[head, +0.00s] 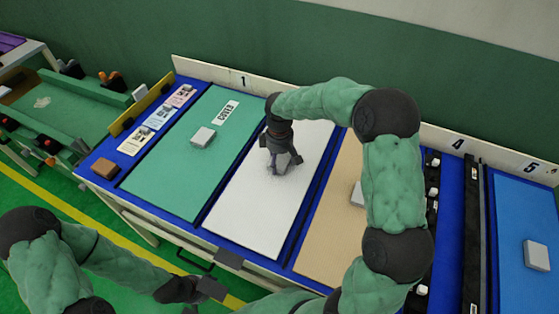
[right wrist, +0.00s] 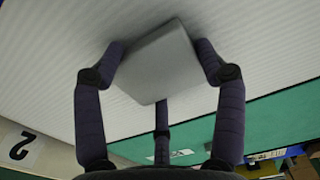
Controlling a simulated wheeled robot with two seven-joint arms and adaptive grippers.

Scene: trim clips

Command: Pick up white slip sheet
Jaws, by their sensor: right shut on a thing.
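The white slip sheet (head: 258,208) is a long pale panel between the green sheet and the tan sheet in the head view. It fills most of the right wrist view (right wrist: 45,90). A grey block (right wrist: 158,65) sits on its face. My right gripper (head: 284,167) is over the upper middle of the white sheet. Its fingers are shut on the grey block, on both sides of it in the right wrist view. The gripper hides the block in the head view. My left gripper (head: 203,290) is low at the front, away from the sheet; its jaws are unclear.
The green sheet (head: 175,180) with its own grey block (head: 203,137) lies to the left. The tan sheet (head: 325,230) lies to the right, partly behind my right arm. A blue sheet (head: 527,220) is at the far right. A white numbered back rail (head: 215,76) edges the blue table.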

